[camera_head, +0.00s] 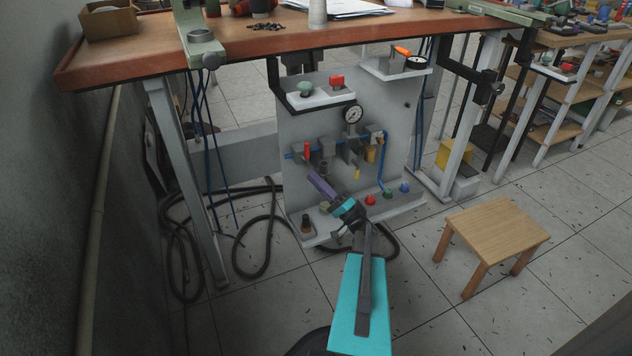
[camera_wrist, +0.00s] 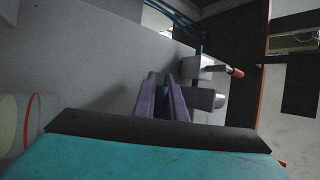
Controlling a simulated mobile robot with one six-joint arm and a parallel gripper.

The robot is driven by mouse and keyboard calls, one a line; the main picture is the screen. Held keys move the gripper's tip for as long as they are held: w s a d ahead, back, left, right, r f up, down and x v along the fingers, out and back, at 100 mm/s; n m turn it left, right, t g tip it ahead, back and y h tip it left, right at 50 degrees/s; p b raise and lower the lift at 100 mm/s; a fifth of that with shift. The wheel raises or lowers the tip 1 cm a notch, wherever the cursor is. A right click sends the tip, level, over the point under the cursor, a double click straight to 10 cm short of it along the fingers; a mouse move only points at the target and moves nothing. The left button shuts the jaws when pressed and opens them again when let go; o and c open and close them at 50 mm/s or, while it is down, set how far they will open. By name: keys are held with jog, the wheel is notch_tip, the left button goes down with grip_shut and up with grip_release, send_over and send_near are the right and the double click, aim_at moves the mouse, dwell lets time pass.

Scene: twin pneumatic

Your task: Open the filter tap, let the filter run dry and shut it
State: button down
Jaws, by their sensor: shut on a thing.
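The grey panel (camera_head: 290,130) hangs below the workbench and carries a blue air line with grey blocks. A red lever (camera_head: 307,151) sits at the left of this line; a red-tipped part also shows in the wrist view (camera_wrist: 235,72). A small filter bowl (camera_head: 325,167) hangs under a block near my fingertips. My gripper (camera_head: 313,175) reaches up to the panel just below these blocks. Its purple fingers are close together in the wrist view (camera_wrist: 166,85), shut on a small part at the filter's underside. The filter tap itself is hidden by the fingers.
A pressure gauge (camera_head: 352,114) is above the line. A wooden stool (camera_head: 492,230) stands to the right. Black hoses (camera_head: 262,245) lie on the floor at left.

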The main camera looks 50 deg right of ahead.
jog(key=c, duration=2.1)
grip_release()
jog(key=p+v, duration=0.3)
jog(key=v, duration=1)
jog(key=shift+s+f, duration=0.15)
jog(key=shift+s, duration=0.2)
jog(key=shift+s, duration=0.1)
